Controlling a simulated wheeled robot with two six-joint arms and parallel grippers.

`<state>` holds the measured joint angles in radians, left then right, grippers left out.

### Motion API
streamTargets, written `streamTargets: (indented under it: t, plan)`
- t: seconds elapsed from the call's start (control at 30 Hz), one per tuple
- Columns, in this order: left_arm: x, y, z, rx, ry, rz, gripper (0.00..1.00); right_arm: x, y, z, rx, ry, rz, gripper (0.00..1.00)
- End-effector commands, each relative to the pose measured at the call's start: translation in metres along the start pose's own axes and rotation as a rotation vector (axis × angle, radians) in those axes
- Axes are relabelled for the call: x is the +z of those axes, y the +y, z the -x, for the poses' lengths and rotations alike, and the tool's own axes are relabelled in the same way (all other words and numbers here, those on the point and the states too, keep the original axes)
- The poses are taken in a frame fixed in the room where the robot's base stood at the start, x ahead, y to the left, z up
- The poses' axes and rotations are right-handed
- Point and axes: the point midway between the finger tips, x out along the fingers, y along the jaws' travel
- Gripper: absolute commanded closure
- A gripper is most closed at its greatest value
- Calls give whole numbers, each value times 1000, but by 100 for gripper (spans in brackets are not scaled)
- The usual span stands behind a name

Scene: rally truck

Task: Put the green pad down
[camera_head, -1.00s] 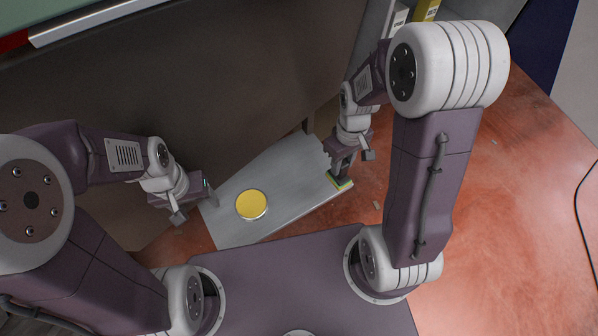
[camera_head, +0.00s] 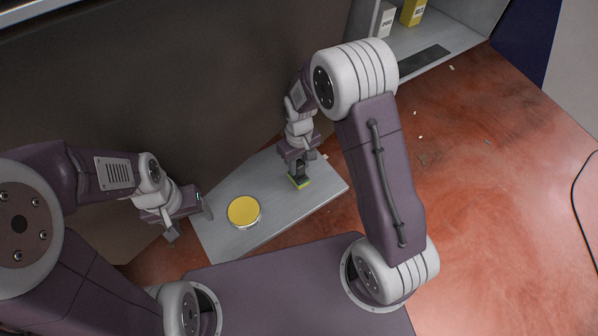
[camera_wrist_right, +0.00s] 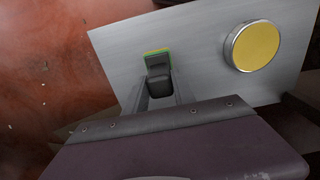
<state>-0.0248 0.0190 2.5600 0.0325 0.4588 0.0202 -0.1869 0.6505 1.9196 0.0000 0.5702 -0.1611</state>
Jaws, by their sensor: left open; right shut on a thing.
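The green pad (camera_head: 301,184) shows as a thin green and yellow edge under a dark block at the tips of my right gripper (camera_head: 299,174). In the right wrist view the pad (camera_wrist_right: 157,52) shows at the far end of the dark block, between the fingers of my right gripper (camera_wrist_right: 160,90). The gripper is shut on it, over the grey board (camera_head: 325,192). I cannot tell whether the pad touches the board. My left gripper (camera_head: 205,206) is open and empty by the board's left edge.
A round tin with a yellow top (camera_head: 243,211) stands on the board, left of the pad. A large dark panel (camera_head: 180,90) rises behind the board. A shelf (camera_head: 440,45) with a yellow box (camera_head: 413,12) is at the top right. Reddish floor (camera_head: 480,190) lies open at the right.

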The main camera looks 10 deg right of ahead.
Motion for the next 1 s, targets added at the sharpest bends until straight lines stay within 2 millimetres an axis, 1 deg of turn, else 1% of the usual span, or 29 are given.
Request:
streamTargets:
  t: [0.07, 0.27, 0.3, 0.5, 0.63, 0.67, 0.7, 0.73, 1.0]
  plan:
    - [0, 0, -1, 0, 0, 0, 33, 0, 0, -4, 0, -1, 0, 100]
    - [1, 0, -10, 0, 0, 0, 33, 1, 0, -39, 0, -3, 0, 100]
    - [1, 0, -10, 0, 0, 0, 33, 1, 0, -41, 0, -1, 0, 100]
    - [1, 0, -9, 0, 0, 0, 33, 0, 0, -40, 0, 1, 0, 100]
    - [1, 0, -11, 0, 0, 0, 33, 1, 0, -44, 0, 0, 0, 100]
    - [1, 0, -10, 0, 0, 0, 33, 1, 0, -43, 0, 0, 0, 64]
    - [1, 0, -10, 0, 0, 0, 33, 1, 0, -43, 0, 0, 0, 53]
    - [1, 0, -10, 0, 0, 0, 33, 1, 0, -43, 0, 0, 0, 48]
    - [1, 0, -10, 0, 0, 0, 33, 1, 0, -42, 0, 0, 0, 48]
